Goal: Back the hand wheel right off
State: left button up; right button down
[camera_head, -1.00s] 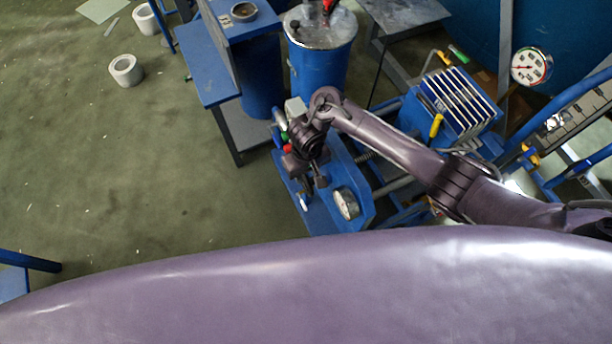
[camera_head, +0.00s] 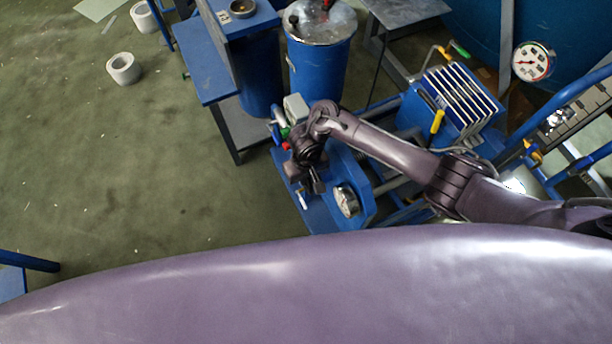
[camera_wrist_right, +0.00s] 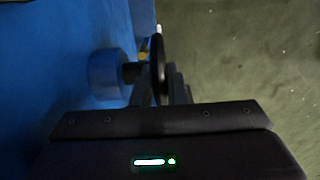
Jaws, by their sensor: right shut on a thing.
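The hand wheel (camera_wrist_right: 158,64) is a dark, thin-rimmed wheel seen nearly edge-on in the right wrist view. A dark stem joins it to a round blue housing (camera_wrist_right: 107,75) on its left. My right gripper (camera_wrist_right: 165,85) is shut on the wheel's rim; the exact finger contact is dark and blurred. In the head view my right gripper (camera_head: 316,185) is at the left end of the blue machine (camera_head: 325,212), next to a round gauge (camera_head: 346,200). My wrist hides the wheel there. My left gripper is not in view.
A blue drum (camera_head: 320,65) and a blue stand (camera_head: 208,75) are behind the gripper. A ribbed blue block (camera_head: 460,100) with a yellow handle and a larger dial (camera_head: 533,62) are to the right. Open green floor (camera_head: 130,170) lies to the left.

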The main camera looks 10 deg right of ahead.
jog(key=shift+w, duration=0.1)
jog(key=shift+w+r+g+p, duration=0.15)
jog(key=shift+g+p, duration=0.25)
jog(key=shift+w+g+h, duration=0.2)
jog(key=shift+g+h, duration=0.1)
jog(key=shift+g, duration=0.2)
jog(key=shift+g+b, duration=0.3)
jog(key=shift+b, duration=0.1)
jog(key=c, duration=1.4)
grip_release()
jog(key=shift+s, duration=0.1)
jog(key=shift+c, duration=0.2)
